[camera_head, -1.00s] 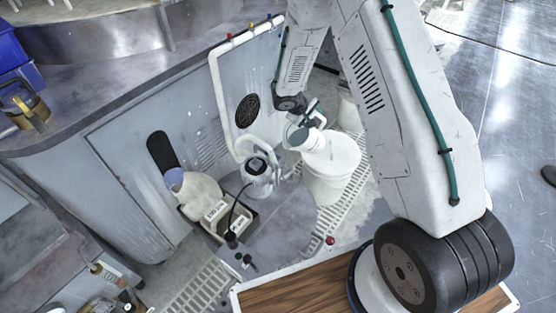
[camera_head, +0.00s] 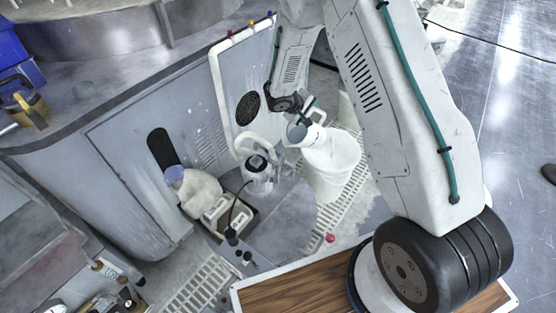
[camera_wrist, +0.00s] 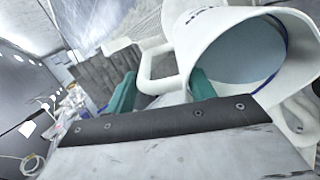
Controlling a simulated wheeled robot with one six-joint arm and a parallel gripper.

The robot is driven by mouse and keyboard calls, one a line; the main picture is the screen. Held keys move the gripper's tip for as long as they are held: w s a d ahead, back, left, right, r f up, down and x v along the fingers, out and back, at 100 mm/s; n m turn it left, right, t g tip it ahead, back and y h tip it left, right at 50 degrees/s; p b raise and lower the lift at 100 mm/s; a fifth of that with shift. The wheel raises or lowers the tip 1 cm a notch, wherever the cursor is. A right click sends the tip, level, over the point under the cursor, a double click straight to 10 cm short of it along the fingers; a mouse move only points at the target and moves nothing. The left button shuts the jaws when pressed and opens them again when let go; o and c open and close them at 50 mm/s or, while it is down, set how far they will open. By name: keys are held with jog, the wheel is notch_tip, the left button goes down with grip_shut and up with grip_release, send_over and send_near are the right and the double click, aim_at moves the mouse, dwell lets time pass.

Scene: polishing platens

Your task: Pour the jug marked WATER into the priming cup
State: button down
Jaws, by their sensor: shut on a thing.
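My gripper (camera_wrist: 160,92) has teal fingers closed around the handle of a white jug (camera_wrist: 205,42). The jug is tilted, and its wide grey-blue mouth faces the wrist camera. Dark lettering on its side is cut off and unreadable. In the head view the held jug (camera_head: 313,134) is above a white bucket (camera_head: 330,180), to the right of a small white pump (camera_head: 258,178) with a dark round top. I cannot tell whether that top is the priming cup. My gripper (camera_head: 301,116) is partly hidden there. I cannot tell how much liquid the jug holds.
Another pale container (camera_head: 198,192) with a bluish top stands in a dark tray (camera_head: 248,212) with white bottles left of the pump. A white pipe (camera_head: 219,95) runs along the grey cabinet (camera_head: 125,165) behind. A wood-topped surface (camera_head: 300,290) is in front.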

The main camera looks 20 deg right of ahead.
jog(key=shift+s+a+r+h+p, duration=0.15)
jog(key=shift+a+r+h+p, duration=0.45)
jog(key=shift+p, duration=0.65)
jog(key=shift+s+a+r+t+h, duration=0.25)
jog(key=shift+a+r+t+h, duration=0.25)
jog(key=shift+a+r+h, duration=0.35)
dwell(5.2)
